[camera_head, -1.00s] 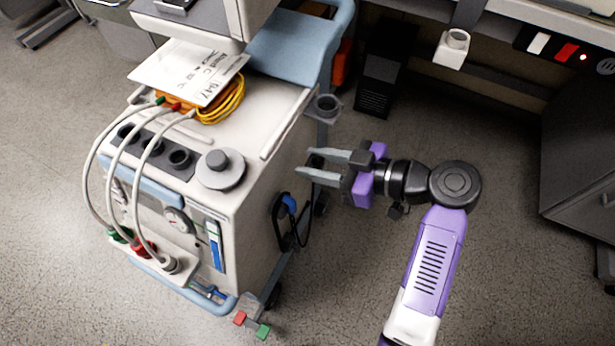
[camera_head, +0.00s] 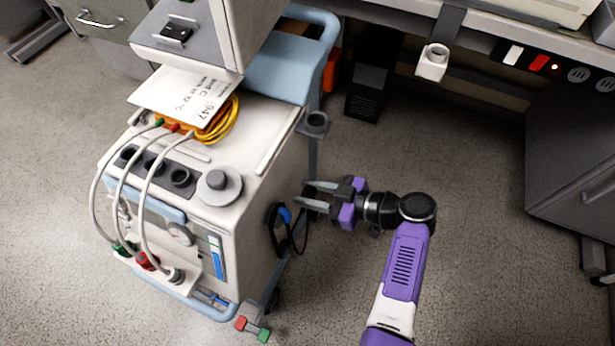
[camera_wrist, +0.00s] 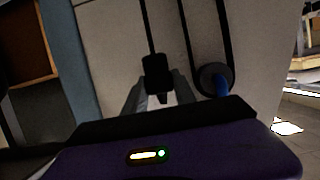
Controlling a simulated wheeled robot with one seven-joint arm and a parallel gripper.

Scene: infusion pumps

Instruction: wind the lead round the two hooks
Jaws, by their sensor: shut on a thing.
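The machine trolley (camera_head: 262,165) has a dark round hook with a blue part (camera_head: 284,214) on its right side. A thin black lead (camera_head: 291,240) hangs in a loop there. My gripper (camera_head: 306,197) is beside this panel, a little up and right of the hook. In the wrist view my gripper (camera_wrist: 158,88) is shut on a black plug (camera_wrist: 156,72), with a lead (camera_wrist: 148,28) running up from it. The round hook (camera_wrist: 214,78) with its blue part is right of the fingers, with lead strands (camera_wrist: 188,45) coming down to it. I cannot make out a second hook clearly.
A small grey cup holder (camera_head: 314,123) sticks out from the trolley above my gripper. A red and green pedal (camera_head: 252,329) is low at the front. A bench with a white holder (camera_head: 433,63) is behind. The floor right of the trolley is mostly clear.

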